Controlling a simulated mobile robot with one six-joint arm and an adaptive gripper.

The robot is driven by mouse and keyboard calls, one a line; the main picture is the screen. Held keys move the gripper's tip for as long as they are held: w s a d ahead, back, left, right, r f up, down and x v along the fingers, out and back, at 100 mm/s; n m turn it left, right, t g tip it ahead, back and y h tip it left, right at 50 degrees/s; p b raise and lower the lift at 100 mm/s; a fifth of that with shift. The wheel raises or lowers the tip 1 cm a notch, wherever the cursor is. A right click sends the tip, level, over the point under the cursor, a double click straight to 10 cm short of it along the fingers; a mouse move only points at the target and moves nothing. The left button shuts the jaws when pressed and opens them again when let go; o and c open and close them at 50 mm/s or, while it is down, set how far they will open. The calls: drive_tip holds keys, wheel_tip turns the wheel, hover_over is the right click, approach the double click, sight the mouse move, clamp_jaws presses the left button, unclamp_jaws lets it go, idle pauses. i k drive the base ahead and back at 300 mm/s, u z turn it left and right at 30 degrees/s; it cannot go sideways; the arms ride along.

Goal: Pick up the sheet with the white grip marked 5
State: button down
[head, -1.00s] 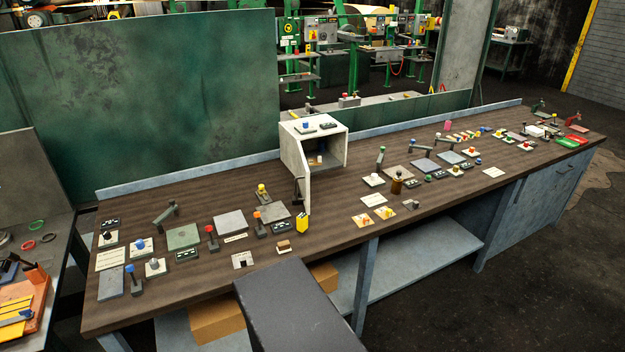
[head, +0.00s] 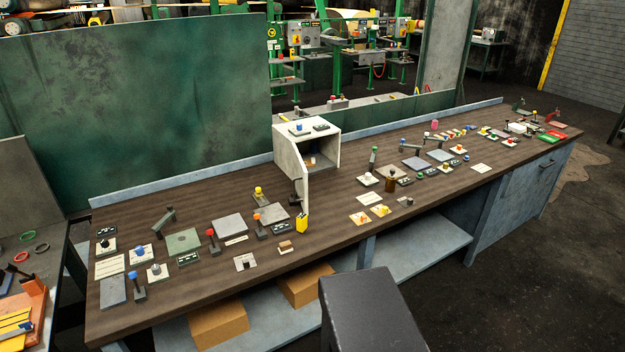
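Several small square sheets with knob-like grips lie on the long brown workbench (head: 330,215). A sheet with a pale grip (head: 156,273) lies at the left end of the bench; I cannot read any number on it. Beside it lie a sheet with a blue grip (head: 140,255) and a sheet with a dark grip (head: 106,246). More small sheets lie near the middle, such as one with an orange grip (head: 360,218) and one with a yellow grip (head: 381,210). No 5 is legible on any of them. My gripper is not in view.
An open white cabinet (head: 318,143) stands at the back of the bench, its door swung toward the front. Lever switches, such as a red-topped one (head: 212,241), stand upright on the bench. Cardboard boxes (head: 218,320) sit on the shelf below. Dark floor is open at the right.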

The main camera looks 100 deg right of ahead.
sight(310, 163)
drive_tip(key=z, duration=0.5)
drive_tip(key=k, duration=0.15)
drive_tip(key=z, duration=2.6)
drive_tip(key=i, duration=0.9)
drive_tip(key=z, duration=0.1)
